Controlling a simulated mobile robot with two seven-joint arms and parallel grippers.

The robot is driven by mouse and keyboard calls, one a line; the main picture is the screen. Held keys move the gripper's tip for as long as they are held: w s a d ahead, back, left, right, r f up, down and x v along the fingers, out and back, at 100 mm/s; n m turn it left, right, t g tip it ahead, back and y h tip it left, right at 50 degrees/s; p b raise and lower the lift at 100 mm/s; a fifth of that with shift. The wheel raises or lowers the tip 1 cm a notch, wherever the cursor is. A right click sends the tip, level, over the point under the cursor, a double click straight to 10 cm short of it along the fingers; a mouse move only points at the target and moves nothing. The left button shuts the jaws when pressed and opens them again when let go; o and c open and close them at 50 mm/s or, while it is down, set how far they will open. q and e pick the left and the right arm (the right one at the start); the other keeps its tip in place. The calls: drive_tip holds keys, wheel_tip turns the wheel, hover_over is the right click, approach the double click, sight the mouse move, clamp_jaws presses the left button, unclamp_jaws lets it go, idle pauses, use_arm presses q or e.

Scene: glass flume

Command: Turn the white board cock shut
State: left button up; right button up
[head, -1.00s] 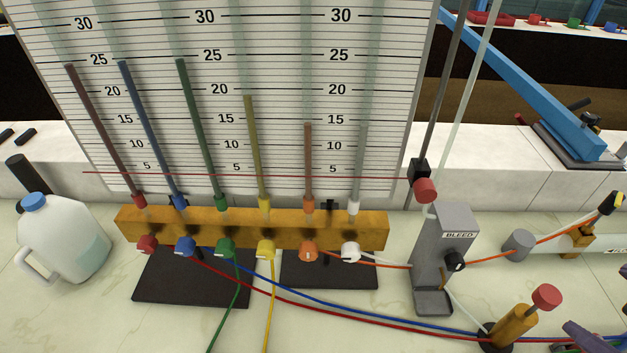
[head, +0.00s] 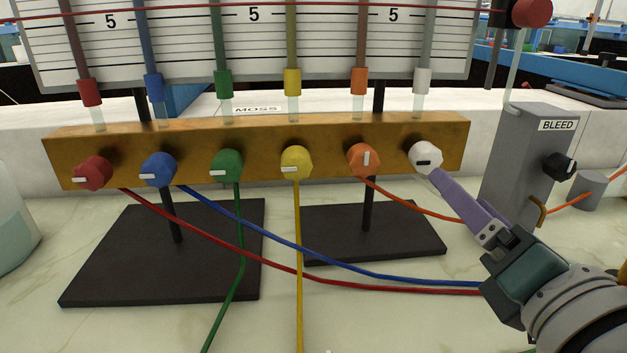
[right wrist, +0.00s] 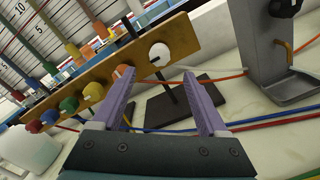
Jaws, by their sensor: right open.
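The white cock (head: 425,157) is at the right end of the brass-coloured board (head: 325,133), below the white-collared tube. My left gripper is out of view.
Orange (head: 363,160), yellow (head: 296,162), green (head: 226,166), blue (head: 158,169) and red (head: 93,173) cocks line the board. The orange one's mark is upright; the others look level. The grey BLEED block (head: 525,160) stands close right. Coloured hoses cross the bench below.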

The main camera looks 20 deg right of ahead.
sight(430, 162)
drive_tip(key=x, duration=1)
drive_tip(key=shift+a, duration=0.1)
clamp_jaws()
idle(0.3)
